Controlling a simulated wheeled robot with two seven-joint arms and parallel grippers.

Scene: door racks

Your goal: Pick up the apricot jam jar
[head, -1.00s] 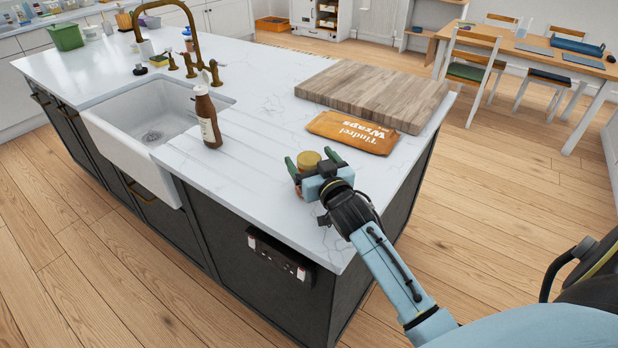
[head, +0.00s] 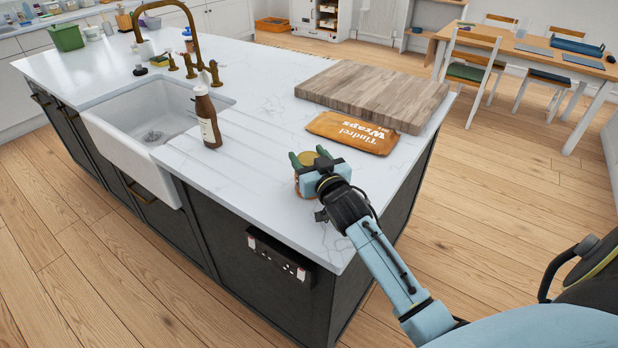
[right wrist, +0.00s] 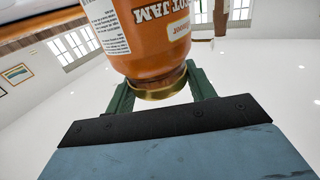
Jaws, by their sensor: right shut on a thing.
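The apricot jam jar (head: 308,160) is on the island worktop near its right front part, with its gold lid facing up. Most of its body is hidden by my right gripper in the head view. In the right wrist view the jar (right wrist: 150,45) shows orange, with "OT JAM" on its label, and the gold lid lies between the green fingers. My right gripper (head: 309,158) is shut on the jar, one finger on each side. I cannot tell whether the jar's base touches the worktop. My left gripper is not in view.
An orange wraps packet (head: 352,132) lies just behind the jar, with a wooden chopping board (head: 375,92) beyond it. A brown bottle (head: 207,118) stands to the left beside the white sink (head: 150,120). The worktop between bottle and jar is clear.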

